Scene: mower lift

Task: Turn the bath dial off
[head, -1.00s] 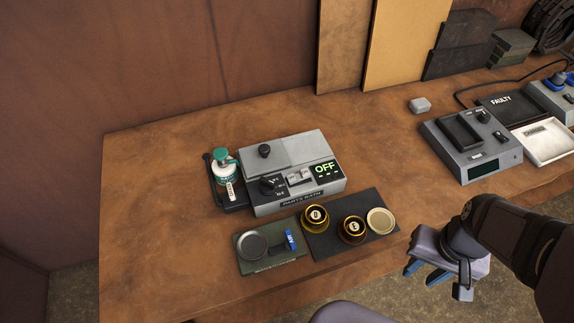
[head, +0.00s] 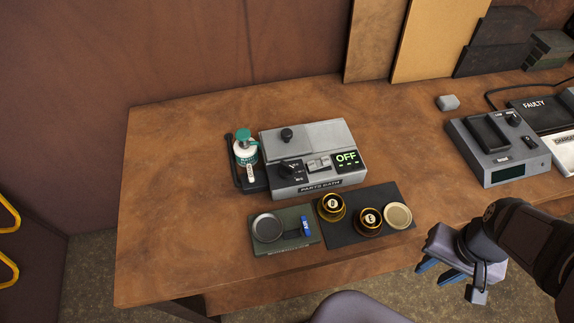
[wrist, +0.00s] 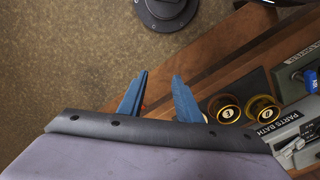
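The parts bath (head: 315,165) is a grey box on the bench with a closed lid and a lid knob. Its black dial (head: 291,172) is on the sloped front, left of some switches. The bath's labelled front also shows at the right of the wrist view (wrist: 275,131); the dial is not clear there. My gripper (head: 438,275) hangs off the bench's front edge, right of and well apart from the bath. Its blue fingers stand apart with nothing between them in the wrist view (wrist: 158,98).
A dark mat (head: 345,236) with two gold-rimmed cups and a pale lid lies before the bath. A green tray (head: 290,241) with a round dish and blue item is beside it. A teal-capped bottle (head: 246,150) stands left. A grey device (head: 500,148) is at right.

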